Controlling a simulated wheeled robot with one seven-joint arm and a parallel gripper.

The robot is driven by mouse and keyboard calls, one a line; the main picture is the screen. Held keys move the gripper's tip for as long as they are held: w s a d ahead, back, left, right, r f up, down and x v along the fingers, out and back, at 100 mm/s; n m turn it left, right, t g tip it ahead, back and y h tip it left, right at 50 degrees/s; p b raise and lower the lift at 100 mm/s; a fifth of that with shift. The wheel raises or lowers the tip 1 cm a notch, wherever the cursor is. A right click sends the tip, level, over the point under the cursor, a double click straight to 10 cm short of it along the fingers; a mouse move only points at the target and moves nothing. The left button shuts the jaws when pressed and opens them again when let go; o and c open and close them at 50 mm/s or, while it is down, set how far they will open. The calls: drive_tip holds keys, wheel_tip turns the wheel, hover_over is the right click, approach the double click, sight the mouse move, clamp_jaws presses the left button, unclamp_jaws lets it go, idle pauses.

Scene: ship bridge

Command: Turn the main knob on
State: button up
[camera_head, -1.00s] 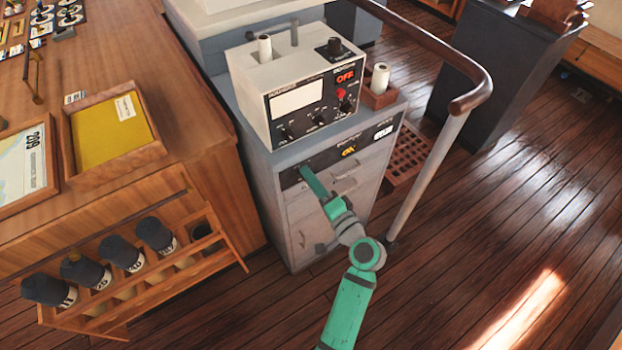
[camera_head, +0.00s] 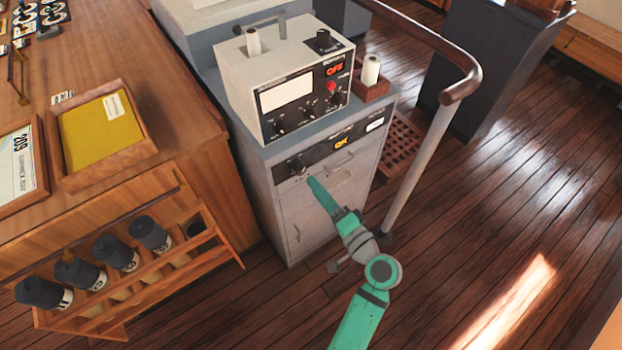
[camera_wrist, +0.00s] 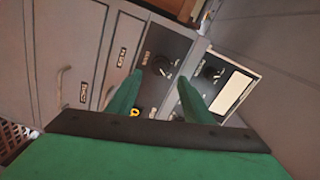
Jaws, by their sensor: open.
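A dark round knob (camera_head: 297,166) sits at the left end of the black panel on the front of the grey cabinet (camera_head: 300,225). The wrist view shows this knob (camera_wrist: 161,65) ahead, between my fingertips and beyond them. An orange lit sign (camera_head: 341,142), which seems to read ON, glows on the same panel. My gripper (camera_head: 314,183) is a little below and right of the knob, apart from it. In the wrist view my gripper (camera_wrist: 160,80) has its two green fingers spread with nothing between them. The knob's pointer is too small to read.
A white instrument box (camera_head: 285,80) on the cabinet has several small knobs and a red OFF sign (camera_head: 334,69). A handrail (camera_head: 430,150) stands to the right. A wooden rack with dark bottles (camera_head: 120,265) is at the left. Drawer handles stick out below the panel.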

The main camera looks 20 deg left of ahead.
drive_tip(key=shift+v, duration=1.75)
drive_tip(key=shift+f, duration=0.1)
drive_tip(key=s+d+f+m+t+h, duration=0.1)
drive_tip(key=s+d+f+h, duration=0.35)
drive_tip(key=s+f, duration=0.25)
drive_tip(key=s+d+f+m+t+h, duration=0.1)
drive_tip(key=s+d+f+h, duration=0.2)
drive_tip(key=s+f+h, duration=0.35)
drive_tip(key=s+r+n+t+h, duration=0.1)
drive_tip(key=s+r+n, duration=0.2)
drive_tip(key=s+r, duration=0.2)
drive_tip(key=s+d+r+n+t+h, duration=0.1)
drive_tip(key=s+r+n, duration=0.3)
drive_tip(key=s, duration=0.6)
drive_tip(key=shift+r+h, duration=0.3)
drive_tip(key=shift+r, duration=0.1)
drive_tip(key=shift+s, duration=0.1)
